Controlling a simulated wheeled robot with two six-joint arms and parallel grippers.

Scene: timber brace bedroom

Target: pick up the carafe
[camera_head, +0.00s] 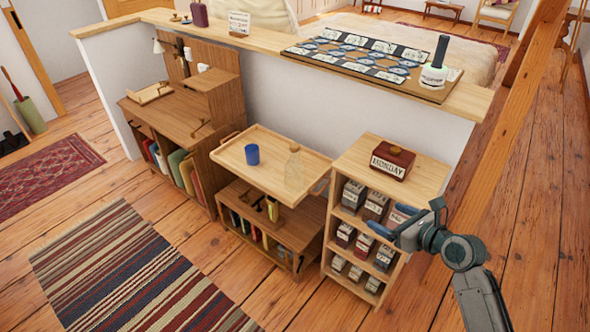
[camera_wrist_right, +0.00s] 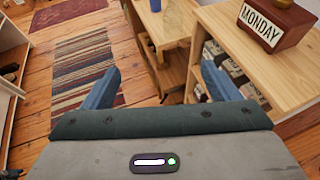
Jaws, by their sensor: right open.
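The carafe (camera_head: 293,170) is a clear glass vessel, standing upright near the right end of a wooden tray (camera_head: 232,155) in the head view. A blue cup (camera_head: 252,154) stands left of it on the same tray. My right gripper (camera_head: 391,221) is open, with blue fingers, in front of the small shelf unit and right of the carafe. In the right wrist view the two fingers (camera_wrist_right: 160,85) are spread wide with nothing between them. A faint clear shape at the top there may be the carafe, too unclear to tell. My left gripper is not in view.
A shelf unit (camera_head: 345,185) with several labelled boxes stands right of the tray, a MONDAY block (camera_head: 390,161) on top. A low bookcase (camera_head: 268,228) is under the tray. A half wall with a wooden ledge (camera_head: 270,42) runs behind. Open floor lies in front.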

